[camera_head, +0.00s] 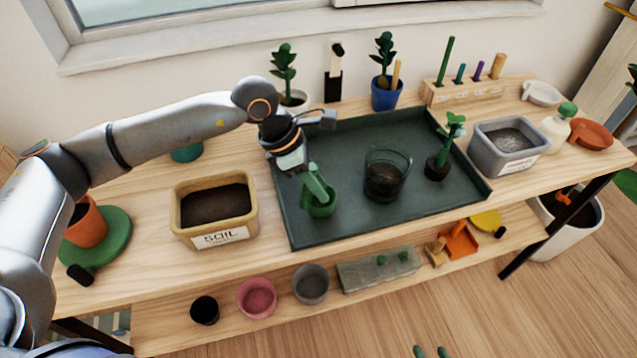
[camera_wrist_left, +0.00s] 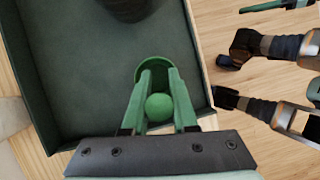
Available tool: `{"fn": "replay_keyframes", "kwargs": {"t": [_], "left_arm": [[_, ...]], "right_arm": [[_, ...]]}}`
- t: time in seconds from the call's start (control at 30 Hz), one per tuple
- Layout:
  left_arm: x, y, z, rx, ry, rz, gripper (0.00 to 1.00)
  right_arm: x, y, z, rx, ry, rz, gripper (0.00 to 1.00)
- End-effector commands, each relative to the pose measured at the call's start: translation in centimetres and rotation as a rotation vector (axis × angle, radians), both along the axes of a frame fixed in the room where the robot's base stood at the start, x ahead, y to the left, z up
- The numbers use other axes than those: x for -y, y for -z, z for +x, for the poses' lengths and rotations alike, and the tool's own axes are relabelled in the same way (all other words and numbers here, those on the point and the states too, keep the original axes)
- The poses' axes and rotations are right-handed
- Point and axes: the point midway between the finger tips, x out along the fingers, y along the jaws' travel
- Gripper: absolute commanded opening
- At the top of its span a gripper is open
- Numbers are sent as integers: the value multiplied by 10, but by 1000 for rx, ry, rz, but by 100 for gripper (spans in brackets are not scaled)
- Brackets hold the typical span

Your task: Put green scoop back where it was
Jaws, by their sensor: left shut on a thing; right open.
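The green scoop (camera_head: 320,208) is at the front left of the dark green tray (camera_head: 300,238). My left gripper (camera_head: 313,180) comes down on it from above and is shut on it. In the left wrist view the green scoop (camera_wrist_left: 157,108) shows a round knob between the two green fingers, with its curved rim beyond. I cannot tell whether the scoop touches the tray floor. My right gripper (camera_head: 430,352) shows only as two separated green fingertips at the bottom edge, open and away from the table.
A glass pot of soil (camera_head: 385,178) and a seedling (camera_head: 440,155) stand in the tray. The soil tub (camera_head: 250,224) is left of it, a grey tub (camera_head: 486,150) right. Potted plants and a tool block (camera_head: 465,92) line the back. The tray's middle left is clear.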

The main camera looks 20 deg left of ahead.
Motion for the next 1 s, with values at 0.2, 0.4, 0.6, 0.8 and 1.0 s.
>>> {"fn": "replay_keyframes", "kwargs": {"t": [0.2,0.4,0.6,0.8,1.0], "left_arm": [[0,2,0,3,0,-2,0],[0,5,0,2,0,-1,30],[0,4,0,2,0,-1,52],[0,4,0,2,0,-1,56],[0,-2,0,2,-1,-1,56]], "right_arm": [[0,-1,0,1,1,1,50],[-1,2,0,-1,0,1,50],[-1,1,1,1,-1,3,50],[-2,0,1,2,-2,4,50],[-2,-6,3,7,-2,4,50]]}}
